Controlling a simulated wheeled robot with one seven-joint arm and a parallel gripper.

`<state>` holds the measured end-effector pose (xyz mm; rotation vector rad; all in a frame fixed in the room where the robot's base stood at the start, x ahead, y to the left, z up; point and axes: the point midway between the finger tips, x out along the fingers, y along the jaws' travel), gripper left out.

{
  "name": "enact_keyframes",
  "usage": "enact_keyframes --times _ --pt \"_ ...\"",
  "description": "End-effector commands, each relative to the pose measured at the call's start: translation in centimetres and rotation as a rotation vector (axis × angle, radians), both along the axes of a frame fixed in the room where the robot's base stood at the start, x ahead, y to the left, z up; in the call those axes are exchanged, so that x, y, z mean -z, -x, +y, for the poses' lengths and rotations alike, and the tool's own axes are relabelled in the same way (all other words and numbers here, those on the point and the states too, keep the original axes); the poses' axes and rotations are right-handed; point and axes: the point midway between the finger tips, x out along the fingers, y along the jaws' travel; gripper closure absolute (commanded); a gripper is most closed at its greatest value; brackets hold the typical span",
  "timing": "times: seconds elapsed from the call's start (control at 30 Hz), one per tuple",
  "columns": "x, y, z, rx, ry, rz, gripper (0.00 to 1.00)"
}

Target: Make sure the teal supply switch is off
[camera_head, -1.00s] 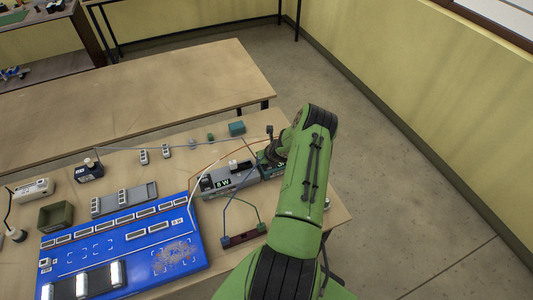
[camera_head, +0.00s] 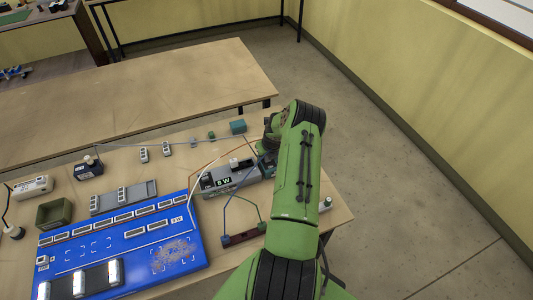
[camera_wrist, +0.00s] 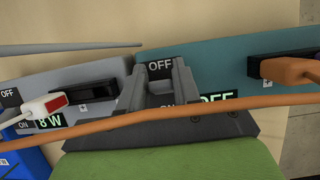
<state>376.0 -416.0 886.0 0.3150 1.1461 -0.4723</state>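The teal supply (camera_wrist: 225,65) fills the right of the wrist view. Its dark display (camera_wrist: 217,97) reads OFF, partly cut off by an orange cable and my gripper. An OFF label (camera_wrist: 160,65) is above the switch area and an ON label (camera_wrist: 167,105) below it. My gripper (camera_wrist: 159,76) is at this switch, its two dark grey fingers apart, one to each side of a small grey piece that looks like the switch lever. Contact cannot be told. In the head view my arm hides most of the teal supply and the gripper.
A grey supply (camera_wrist: 80,85) marked 8 W stands directly left of the teal one. An orange cable (camera_wrist: 150,117) crosses in front of my fingers. A blue board (camera_head: 120,243) lies to the left.

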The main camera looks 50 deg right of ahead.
Motion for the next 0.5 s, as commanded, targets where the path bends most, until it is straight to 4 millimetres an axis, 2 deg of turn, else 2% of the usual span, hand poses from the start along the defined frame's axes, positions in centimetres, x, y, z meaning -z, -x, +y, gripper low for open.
enact_keyframes --times 0.03,0.13,0.4,0.5 --pt "-0.1 -0.1 -0.1 -0.001 0.003 -0.004 0.62" --pt "-0.1 -0.1 -0.1 -0.001 0.002 -0.003 0.47" --pt "-0.1 0.0 0.0 -0.001 0.001 -0.002 0.47" --pt "-1.1 0.3 0.1 0.000 0.002 -0.002 0.47"
